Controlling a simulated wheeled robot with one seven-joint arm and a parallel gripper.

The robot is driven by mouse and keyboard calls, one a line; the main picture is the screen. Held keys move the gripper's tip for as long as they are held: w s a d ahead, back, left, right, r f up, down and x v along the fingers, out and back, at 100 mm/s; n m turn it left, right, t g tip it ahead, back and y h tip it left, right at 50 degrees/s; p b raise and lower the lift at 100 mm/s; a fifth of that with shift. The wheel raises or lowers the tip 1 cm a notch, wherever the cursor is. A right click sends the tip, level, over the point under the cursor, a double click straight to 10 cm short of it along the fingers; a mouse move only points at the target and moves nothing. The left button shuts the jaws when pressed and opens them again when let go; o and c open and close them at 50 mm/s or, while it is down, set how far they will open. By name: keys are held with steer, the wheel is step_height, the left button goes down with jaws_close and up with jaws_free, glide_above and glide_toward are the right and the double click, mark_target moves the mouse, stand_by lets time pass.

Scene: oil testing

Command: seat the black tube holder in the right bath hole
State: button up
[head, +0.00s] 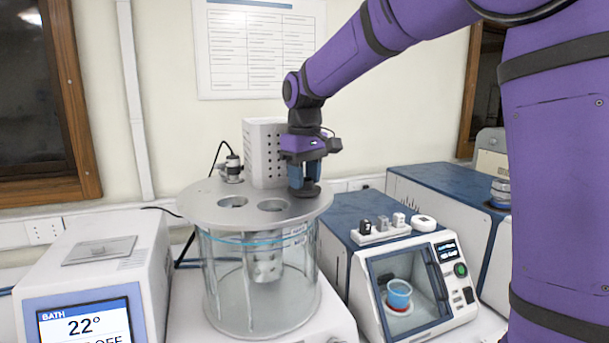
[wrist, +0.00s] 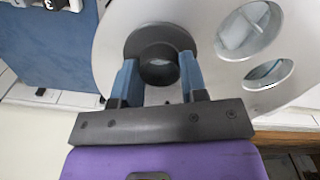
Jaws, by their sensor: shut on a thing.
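The black tube holder (head: 311,190) is a dark ring with a wide flange. My gripper (head: 305,178) points down and is shut on it at the right part of the bath's round grey lid (head: 215,212). In the wrist view the holder (wrist: 160,36) sits between the blue fingers of my gripper (wrist: 160,80), with its flange over the lid (wrist: 205,15). Two open holes show left of it, a middle one (head: 271,205) and a left one (head: 233,202). Any hole under the holder is hidden. I cannot tell whether the flange touches the lid.
A perforated grey housing (head: 262,150) stands on the lid just behind and left of my gripper. A small fitting (head: 231,168) stands at the lid's back left. A blue-white tester (head: 415,275) stands at right, a bath display unit (head: 90,290) at left.

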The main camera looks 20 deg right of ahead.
steer(key=shift+f, duration=0.35)
steer(key=o, duration=0.6)
steer(key=shift+o, duration=0.2)
step_height(320, 180, up, 11)
stand_by(0.9)
stand_by(0.5)
